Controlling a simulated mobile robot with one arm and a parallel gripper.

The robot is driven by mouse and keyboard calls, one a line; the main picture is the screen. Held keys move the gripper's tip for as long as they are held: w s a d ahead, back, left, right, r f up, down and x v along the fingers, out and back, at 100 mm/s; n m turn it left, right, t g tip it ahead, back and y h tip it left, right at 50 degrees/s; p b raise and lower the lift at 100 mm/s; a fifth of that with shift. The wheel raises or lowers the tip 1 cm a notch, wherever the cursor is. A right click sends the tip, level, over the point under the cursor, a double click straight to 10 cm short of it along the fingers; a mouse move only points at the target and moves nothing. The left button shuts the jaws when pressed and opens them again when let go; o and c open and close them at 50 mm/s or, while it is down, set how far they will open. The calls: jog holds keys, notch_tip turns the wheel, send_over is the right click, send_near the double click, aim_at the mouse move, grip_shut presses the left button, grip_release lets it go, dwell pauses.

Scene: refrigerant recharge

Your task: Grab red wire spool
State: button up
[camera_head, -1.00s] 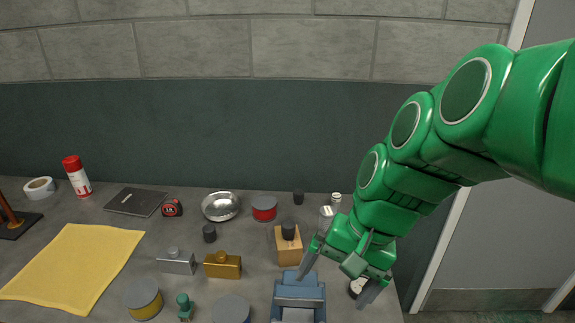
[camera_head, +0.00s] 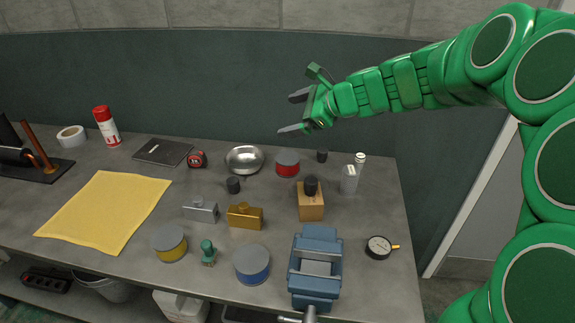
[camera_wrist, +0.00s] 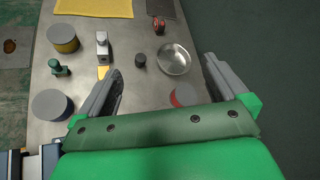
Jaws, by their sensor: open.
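The red wire spool (camera_head: 287,163) stands upright near the back of the metal workbench, with a grey top and a red band. It is just right of the silver bowl. In the wrist view the red spool (camera_wrist: 184,95) shows between the fingers, partly hidden by my gripper's palm. My gripper (camera_head: 291,113) is open and empty, above and behind the spool, near the wall, with its fingers pointing left. In the wrist view its two fingers (camera_wrist: 162,88) are spread wide.
Near the spool are the silver bowl (camera_head: 245,160), a black cap (camera_head: 322,156), a wooden block (camera_head: 311,204) and a clear bottle (camera_head: 349,180). A yellow spool (camera_head: 169,243), blue spool (camera_head: 252,264) and blue vise (camera_head: 316,266) stand in front. The yellow cloth (camera_head: 105,211) lies left.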

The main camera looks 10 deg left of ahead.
jog(key=w+d+f+m+t, duration=0.1)
jog(key=w+f+m+t, duration=0.15)
jog(key=w+m, duration=0.35)
jog(key=w+d+f+m+t, duration=0.1)
jog(key=w+f+m, duration=0.2)
jog(key=w, duration=0.6)
send_near(289, 159)
jog(key=shift+x, duration=0.85)
jog(key=shift+w+a+f, duration=0.3)
jog(key=shift+a+f, duration=0.15)
jog(key=shift+a, duration=0.15)
jog(key=shift+x, duration=3.1)
jog(key=shift+w, duration=0.15)
jog(key=c, duration=1.1)
jog(key=shift+r, duration=0.15)
